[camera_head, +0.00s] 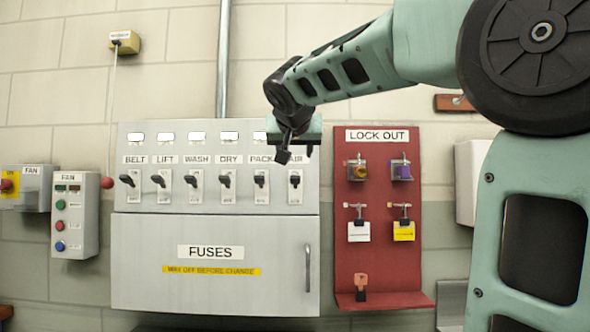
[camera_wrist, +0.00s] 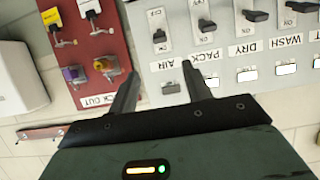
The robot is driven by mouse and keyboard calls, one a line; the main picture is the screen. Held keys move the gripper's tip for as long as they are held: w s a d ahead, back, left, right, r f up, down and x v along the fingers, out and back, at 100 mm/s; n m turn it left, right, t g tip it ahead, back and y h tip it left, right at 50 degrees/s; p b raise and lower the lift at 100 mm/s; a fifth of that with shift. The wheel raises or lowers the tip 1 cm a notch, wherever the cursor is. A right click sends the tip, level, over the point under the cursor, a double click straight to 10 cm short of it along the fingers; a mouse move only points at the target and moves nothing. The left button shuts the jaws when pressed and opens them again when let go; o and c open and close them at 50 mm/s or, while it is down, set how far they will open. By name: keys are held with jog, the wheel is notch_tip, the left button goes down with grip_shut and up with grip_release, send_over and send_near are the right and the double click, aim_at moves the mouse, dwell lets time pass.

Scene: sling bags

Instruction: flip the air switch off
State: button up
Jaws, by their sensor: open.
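The air switch (camera_head: 295,181) is the rightmost in a row of black-lever switches on the grey panel. In the wrist view, which is upside down, the air switch (camera_wrist: 159,36) stands beyond my fingertips, roughly between them. Its lever points toward the label end of its plate. My gripper (camera_head: 298,153) is in front of the panel, just above the switch, hiding part of the AIR label and the lamp window over it. In the wrist view my gripper (camera_wrist: 161,68) is open with nothing between its fingers. I see no contact with the lever.
The pack switch (camera_head: 260,181) is close on the left. The red lock-out board (camera_head: 380,260), with hanging locks and tags, stands just right. The fuse cabinet door (camera_head: 215,285) with its handle (camera_head: 308,267) is below. A fan control box (camera_head: 75,215) is at far left.

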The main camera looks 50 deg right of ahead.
aim_at(295, 176)
jog(key=p+x, duration=0.1)
jog(key=x, duration=1.3)
jog(key=shift+f+p, duration=0.15)
jog(key=shift+p, duration=0.25)
jog(key=c, duration=1)
